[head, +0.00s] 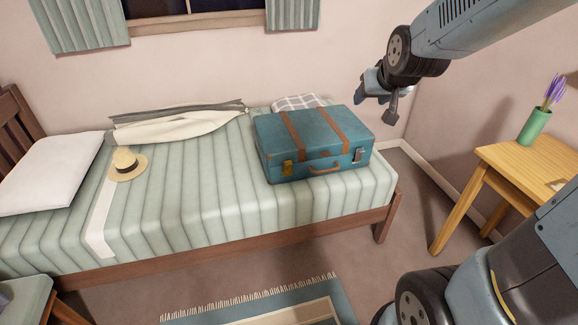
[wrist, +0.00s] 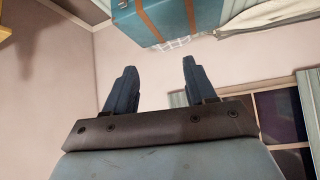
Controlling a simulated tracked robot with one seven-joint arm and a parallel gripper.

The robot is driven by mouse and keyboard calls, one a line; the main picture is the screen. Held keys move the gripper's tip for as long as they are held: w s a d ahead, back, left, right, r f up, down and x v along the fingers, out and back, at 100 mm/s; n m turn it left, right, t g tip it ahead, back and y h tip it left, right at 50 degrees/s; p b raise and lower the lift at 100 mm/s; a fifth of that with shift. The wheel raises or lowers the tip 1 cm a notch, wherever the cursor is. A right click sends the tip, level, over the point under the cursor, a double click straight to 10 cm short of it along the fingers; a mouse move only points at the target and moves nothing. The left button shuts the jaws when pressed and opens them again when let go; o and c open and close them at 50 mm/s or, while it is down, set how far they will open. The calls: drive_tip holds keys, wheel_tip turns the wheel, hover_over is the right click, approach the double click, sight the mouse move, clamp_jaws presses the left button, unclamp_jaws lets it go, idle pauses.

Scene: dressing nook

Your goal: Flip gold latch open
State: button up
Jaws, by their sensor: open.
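The gold latch (head: 288,168) is on the front left of a teal suitcase (head: 262,134) with brown straps. A second latch (head: 359,155), silvery in look, is on the front right, with a brown handle (head: 325,168) between them. The suitcase lies closed on the bed. My gripper (head: 377,104) is in the air to the right of the suitcase and above it, apart from it. In the wrist view my gripper (wrist: 160,85) is open and empty. The suitcase (wrist: 165,18) shows upside down at the top there, its latches out of view.
The striped bed (head: 225,160) carries a straw hat (head: 126,164), a pillow (head: 50,172) and a cream garment (head: 180,126). A wooden table (head: 510,160) with a green vase (head: 534,127) stands at right. Floor and a fringed rug (head: 250,307) lie before the bed.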

sight(288, 162)
drive_tip(key=w+a+f+t+y, duration=0.1)
drive_tip(key=w+a+f, duration=0.2)
drive_tip(key=w+f, duration=0.35)
drive_tip(key=w+a+f+n+t, duration=0.1)
drive_tip(key=w+a+f+t, duration=0.1)
drive_tip(key=w+a+f, duration=0.4)
drive_tip(key=w+a+f+t+y, duration=0.1)
drive_tip(key=w+f, duration=0.3)
drive_tip(key=f, duration=0.4)
drive_tip(key=s+a+f+n+t+y, duration=0.1)
drive_tip(key=s+a+f+t, duration=0.15)
drive_tip(key=f, duration=0.75)
drive_tip(key=s+a+f+t+y, duration=0.1)
drive_tip(key=s+a+f+t, duration=0.2)
drive_tip(key=f, duration=0.8)
drive_tip(key=shift+g, duration=0.45)
drive_tip(key=x, duration=1.2)
drive_tip(key=shift+w+a, duration=0.2)
drive_tip(key=shift+a, duration=0.05)
drive_tip(key=shift+c, duration=0.4)
clamp_jaws()
